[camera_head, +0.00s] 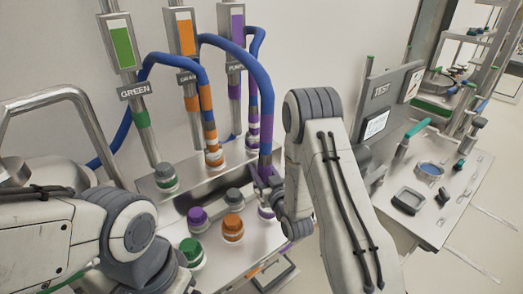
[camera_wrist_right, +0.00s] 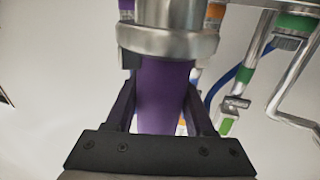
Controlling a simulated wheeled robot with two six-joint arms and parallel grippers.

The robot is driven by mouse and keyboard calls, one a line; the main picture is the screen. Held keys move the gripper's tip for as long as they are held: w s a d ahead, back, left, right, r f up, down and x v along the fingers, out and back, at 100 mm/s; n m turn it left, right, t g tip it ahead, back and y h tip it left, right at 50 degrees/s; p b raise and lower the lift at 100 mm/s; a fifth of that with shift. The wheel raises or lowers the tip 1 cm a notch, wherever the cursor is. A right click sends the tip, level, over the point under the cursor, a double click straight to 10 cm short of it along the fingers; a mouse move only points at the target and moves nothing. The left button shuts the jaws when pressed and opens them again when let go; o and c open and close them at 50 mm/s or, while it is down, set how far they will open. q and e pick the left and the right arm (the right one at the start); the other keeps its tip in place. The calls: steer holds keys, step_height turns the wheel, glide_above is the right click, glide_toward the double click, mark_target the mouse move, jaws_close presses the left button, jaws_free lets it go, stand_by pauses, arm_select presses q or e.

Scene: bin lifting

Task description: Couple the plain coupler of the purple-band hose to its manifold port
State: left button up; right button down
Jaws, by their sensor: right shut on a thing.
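The held blue hose (camera_head: 267,100) arcs over from the columns and hangs down to a plain purple band (camera_head: 265,160). My right gripper (camera_head: 265,187) is shut around its purple lower part. In the right wrist view my gripper (camera_wrist_right: 163,75) has a finger on each side of the purple sleeve (camera_wrist_right: 163,100), beside a wide metal collar (camera_wrist_right: 168,42). A pale ring with purple (camera_head: 267,212) shows just below the gripper; whether coupler and port touch there I cannot tell. My left arm is at the lower left; its gripper is not visible.
An orange-striped hose (camera_head: 212,150) and a purple-striped hose (camera_head: 252,130) stand behind. A test bench (camera_head: 450,215) is at right.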

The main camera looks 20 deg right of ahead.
arm_select(q)
steer(key=shift+w+f+b, duration=0.1)
steer(key=shift+f+b, duration=0.7)
steer(key=shift+b, duration=0.45)
arm_select(e)
steer(key=shift+n+y, duration=0.7)
steer(key=shift+y, duration=0.1)
steer(key=w+f, duration=0.1)
steer(key=w+d+f, duration=0.2)
steer(key=shift+d+f, duration=0.25)
steer(key=shift+f, duration=0.15)
arm_select(q)
steer(key=shift+f, duration=0.15)
arm_select(e)
steer(key=shift+f, duration=0.1)
arm_select(q)
steer(key=shift+f+b, duration=1.55)
steer(key=shift+b, duration=0.15)
arm_select(e)
steer(key=shift+f, duration=1.4)
arm_select(q)
steer(key=shift+f, duration=0.1)
arm_select(e)
steer(key=shift+f, duration=0.1)
arm_select(q)
steer(key=shift+f+b, duration=1.05)
steer(key=shift+b, duration=0.1)
arm_select(e)
steer(key=shift+f, duration=1.05)
